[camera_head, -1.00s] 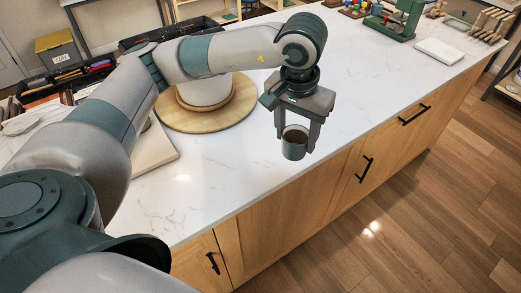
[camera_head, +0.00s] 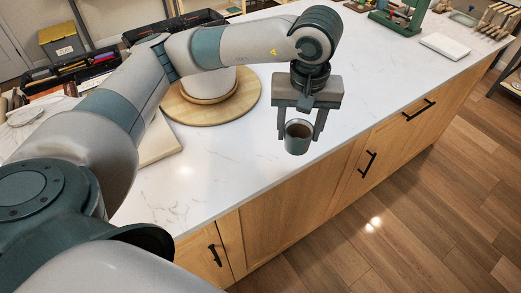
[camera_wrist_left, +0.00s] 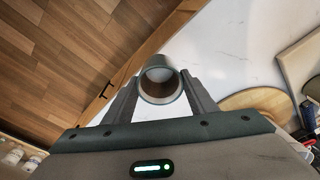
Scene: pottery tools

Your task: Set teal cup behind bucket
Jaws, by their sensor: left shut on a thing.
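My left gripper (camera_head: 299,134) points down and is shut on the teal cup (camera_head: 298,146), with one finger on each side. The cup shows dark grey-teal with a brownish inside, held over the counter's front edge. In the left wrist view the cup (camera_wrist_left: 160,88) sits between the fingertips, its round opening facing the camera. A white round vessel (camera_head: 211,84), probably the bucket, stands on a round wooden board (camera_head: 238,107) to the left of the gripper. My left arm hides its upper part. My right gripper is not in view.
The white counter (camera_head: 370,85) is clear around and behind the gripper. A pale slab (camera_head: 160,142) lies at the left, near my arm. A green tool (camera_head: 400,16) and a white block (camera_head: 444,46) stand at the far right. Dark trays (camera_head: 75,70) are at the back left.

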